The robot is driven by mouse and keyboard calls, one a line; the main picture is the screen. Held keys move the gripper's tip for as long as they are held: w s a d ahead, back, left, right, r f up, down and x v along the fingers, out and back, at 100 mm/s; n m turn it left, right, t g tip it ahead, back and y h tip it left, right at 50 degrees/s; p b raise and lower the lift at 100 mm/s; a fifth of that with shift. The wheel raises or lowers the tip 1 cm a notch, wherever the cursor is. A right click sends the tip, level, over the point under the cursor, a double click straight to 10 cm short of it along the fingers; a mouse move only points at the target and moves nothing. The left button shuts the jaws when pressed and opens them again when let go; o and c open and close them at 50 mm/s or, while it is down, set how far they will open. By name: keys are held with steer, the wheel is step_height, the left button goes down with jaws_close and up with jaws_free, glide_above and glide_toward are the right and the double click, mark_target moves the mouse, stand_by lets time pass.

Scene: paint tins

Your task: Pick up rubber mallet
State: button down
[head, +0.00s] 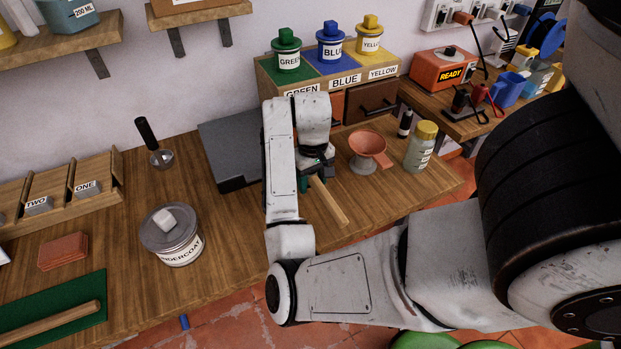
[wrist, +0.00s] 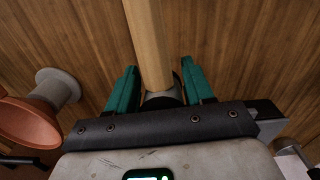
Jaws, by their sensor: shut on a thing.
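The mallet's pale wooden handle (head: 330,203) sticks out from under my gripper (head: 314,177) toward the front of the bench in the head view. In the wrist view the handle (wrist: 149,42) runs from the top edge down between the two teal fingers of my gripper (wrist: 160,80). The fingers are shut on the mallet. A dark curved part shows at the handle's lower end there; most of the mallet's head is hidden. I cannot tell whether the mallet touches the bench.
An orange funnel (head: 368,146) on a grey stand is just right of my gripper, with a yellow-lidded jar (head: 420,147) beyond it. A dark grey slab (head: 225,155) lies left. An undercoat tin (head: 174,240) stands farther left. The bench between tin and slab is clear.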

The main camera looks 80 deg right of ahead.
mark_target(317, 191)
steer(key=a+r+p, duration=0.1)
steer(key=s+a+r+p, duration=0.1)
steer(key=r, duration=0.1)
steer(key=s+a+r+p, duration=0.1)
steer(key=r, duration=0.1)
steer(key=shift+a+r, duration=0.25)
steer(key=s+a+r, duration=0.3)
steer(key=s+a, duration=0.2)
steer(key=a, duration=0.2)
steer(key=shift+p, duration=0.35)
